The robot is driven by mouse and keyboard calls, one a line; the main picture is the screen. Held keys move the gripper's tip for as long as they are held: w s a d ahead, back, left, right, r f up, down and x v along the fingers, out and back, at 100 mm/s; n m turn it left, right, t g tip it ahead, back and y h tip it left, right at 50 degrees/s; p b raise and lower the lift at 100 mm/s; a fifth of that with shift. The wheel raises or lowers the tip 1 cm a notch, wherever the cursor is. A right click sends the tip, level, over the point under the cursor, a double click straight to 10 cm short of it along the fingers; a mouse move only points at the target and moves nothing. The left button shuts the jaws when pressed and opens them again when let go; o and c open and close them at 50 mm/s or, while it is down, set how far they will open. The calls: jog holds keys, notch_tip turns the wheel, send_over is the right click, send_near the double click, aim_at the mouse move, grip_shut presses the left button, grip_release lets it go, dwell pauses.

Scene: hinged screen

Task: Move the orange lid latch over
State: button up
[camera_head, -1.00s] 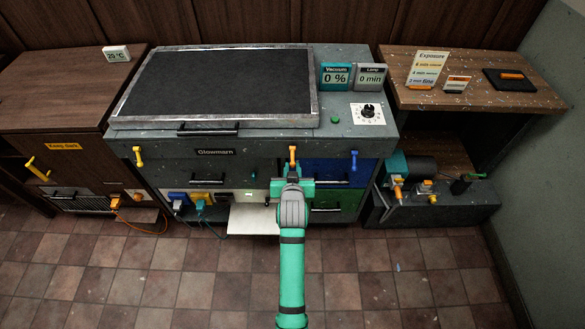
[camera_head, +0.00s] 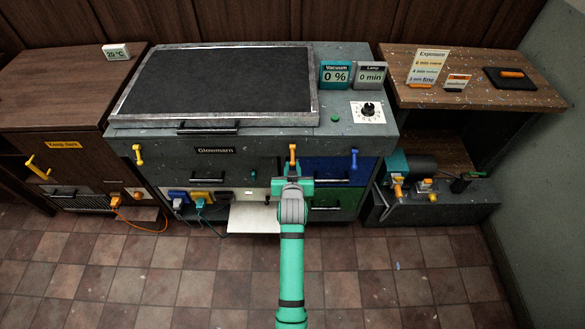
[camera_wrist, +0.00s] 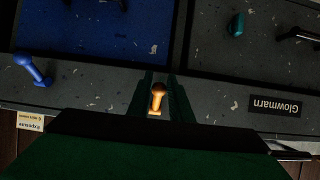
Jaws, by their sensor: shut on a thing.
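The orange lid latch (camera_head: 292,154) is a small knobbed lever on the front face of the Glowmarn cabinet, below the lid (camera_head: 215,84). It hangs roughly upright in the head view. In the wrist view the orange latch (camera_wrist: 157,97) lies between the two fingers. My gripper (camera_head: 292,172) is at the latch, shut on it, with the fingers on either side (camera_wrist: 158,95). A yellow latch (camera_head: 138,155) is to the left and a blue latch (camera_head: 354,160) to the right on the same front edge. The lid lies flat and closed.
A blue drawer (camera_head: 335,172) and a green drawer (camera_head: 325,207) are right of my arm. A pale shelf (camera_head: 254,219) juts out low. Plugs and cables (camera_head: 200,200) hang at lower left. A side bench (camera_head: 470,85) stands right; the tiled floor in front is open.

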jog(key=shift+w+f, duration=0.1)
jog(key=shift+w, duration=0.05)
jog(key=shift+x, duration=0.75)
jog(key=o, duration=0.9)
jog(key=shift+f, duration=0.15)
jog(key=shift+c, duration=0.2)
